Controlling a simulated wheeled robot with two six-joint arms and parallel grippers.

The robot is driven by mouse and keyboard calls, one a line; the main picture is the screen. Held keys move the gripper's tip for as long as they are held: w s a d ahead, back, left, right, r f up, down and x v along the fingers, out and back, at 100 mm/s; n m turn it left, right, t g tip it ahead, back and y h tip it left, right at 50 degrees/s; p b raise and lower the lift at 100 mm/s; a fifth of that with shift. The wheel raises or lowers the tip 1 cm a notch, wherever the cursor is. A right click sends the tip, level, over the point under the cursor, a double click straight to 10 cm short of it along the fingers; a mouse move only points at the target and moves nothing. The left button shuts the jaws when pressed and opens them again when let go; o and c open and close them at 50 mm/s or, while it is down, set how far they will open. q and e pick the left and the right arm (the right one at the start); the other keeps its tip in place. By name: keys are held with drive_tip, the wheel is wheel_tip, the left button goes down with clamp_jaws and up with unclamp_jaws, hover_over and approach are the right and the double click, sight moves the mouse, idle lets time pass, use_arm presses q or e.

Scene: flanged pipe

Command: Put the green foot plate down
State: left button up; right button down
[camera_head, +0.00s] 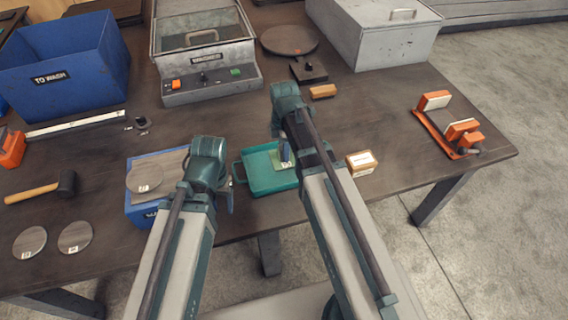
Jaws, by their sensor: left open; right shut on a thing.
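My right gripper (285,152) is over the teal tray (256,181), largely hidden by my own arm. It is shut on a small piece with a pale green face, which I take for the green foot plate (287,164). The plate shows inside the tray's outline; I cannot tell whether it touches the tray floor. My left gripper (229,198) is open beside the tray's left side, partly hidden by its wrist, and no object shows in it.
A blue box (141,213) with a round grey disc (145,178) on top stands left of the tray. A mallet (45,188), a blue wash bin (62,68) and an orange stand (440,133) are farther out.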

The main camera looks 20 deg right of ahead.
sight(276, 156)
use_arm(q)
drive_tip(key=shift+f+b, duration=1.75)
drive_tip(key=shift+f, duration=0.15)
use_arm(e)
drive_tip(key=shift+f, duration=1.9)
use_arm(q)
drive_tip(key=shift+f, duration=0.25)
use_arm(e)
drive_tip(key=shift+f, duration=0.2)
use_arm(q)
drive_tip(key=shift+r, duration=0.1)
use_arm(e)
drive_tip(key=shift+c, duration=2.4)
unclamp_jaws()
drive_tip(key=shift+r, duration=0.1)
use_arm(q)
drive_tip(key=shift+r, duration=0.15)
use_arm(e)
drive_tip(key=shift+r, duration=0.1)
